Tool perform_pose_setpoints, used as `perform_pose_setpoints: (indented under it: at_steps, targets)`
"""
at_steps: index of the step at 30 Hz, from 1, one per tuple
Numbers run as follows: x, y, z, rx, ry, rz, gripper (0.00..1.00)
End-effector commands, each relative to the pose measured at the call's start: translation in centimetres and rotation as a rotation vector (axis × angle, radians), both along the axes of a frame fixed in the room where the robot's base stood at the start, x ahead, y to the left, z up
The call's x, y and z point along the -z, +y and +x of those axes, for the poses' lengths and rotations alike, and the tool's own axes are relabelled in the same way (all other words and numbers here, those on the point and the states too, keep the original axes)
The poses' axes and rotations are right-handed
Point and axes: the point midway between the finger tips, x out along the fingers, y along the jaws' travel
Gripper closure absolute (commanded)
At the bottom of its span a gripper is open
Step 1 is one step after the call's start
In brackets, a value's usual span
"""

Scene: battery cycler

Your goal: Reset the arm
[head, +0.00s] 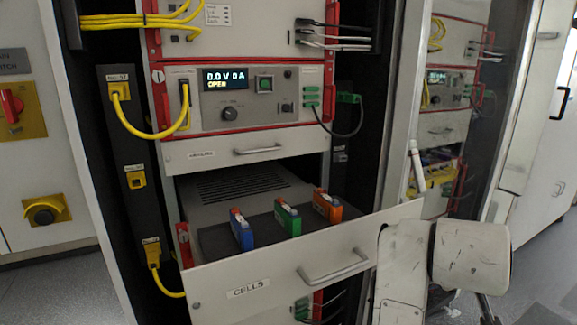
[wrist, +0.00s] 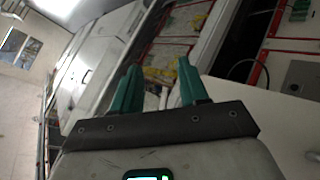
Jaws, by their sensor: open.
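My gripper (wrist: 157,85) shows in the wrist view with its two green fingers apart and nothing between them. It points past the rack toward the glass-like door panel and the white cabinets, and it touches nothing that I can see. In the head view my white arm (head: 440,260) stands at the lower right, in front of the right end of the open drawer, and the gripper itself is out of that view.
The CELLS drawer (head: 225,292) is pulled out, with a blue cell (head: 242,232), a green cell (head: 287,218) and an orange cell (head: 327,206) upright in it. Above it is a cycler unit (head: 240,97) reading "0.0 V 0 A OPEN". A yellow cable (head: 150,134) hangs at left.

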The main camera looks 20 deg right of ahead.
Motion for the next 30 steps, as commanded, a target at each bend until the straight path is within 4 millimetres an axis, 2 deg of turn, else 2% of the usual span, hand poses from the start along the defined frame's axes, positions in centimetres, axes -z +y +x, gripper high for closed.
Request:
perform_pose_setpoints:
  at_steps: [1,5,11,14,17,21,25,27,30]
  targets:
    - [1.9,0.3,0.0,-0.031,0.021,0.001,0.56]
    - [6.7,1.6,0.0,-0.116,0.056,0.039,0.56]
    - [15.3,4.8,-2.1,-0.229,0.137,0.167,0.56]
    - [19.8,7.0,-4.3,-0.272,0.19,0.26,0.56]
    - [24.2,9.6,-7.3,-0.302,0.248,0.369,0.56]
    - [29.3,13.6,-12.1,-0.319,0.328,0.53,0.56]
    - [32.1,16.6,-15.7,-0.317,0.381,0.647,0.56]
    - [32.9,17.7,-17.0,-0.315,0.4,0.689,0.56]
    - [33.5,18.5,-18.0,-0.313,0.413,0.719,0.56]
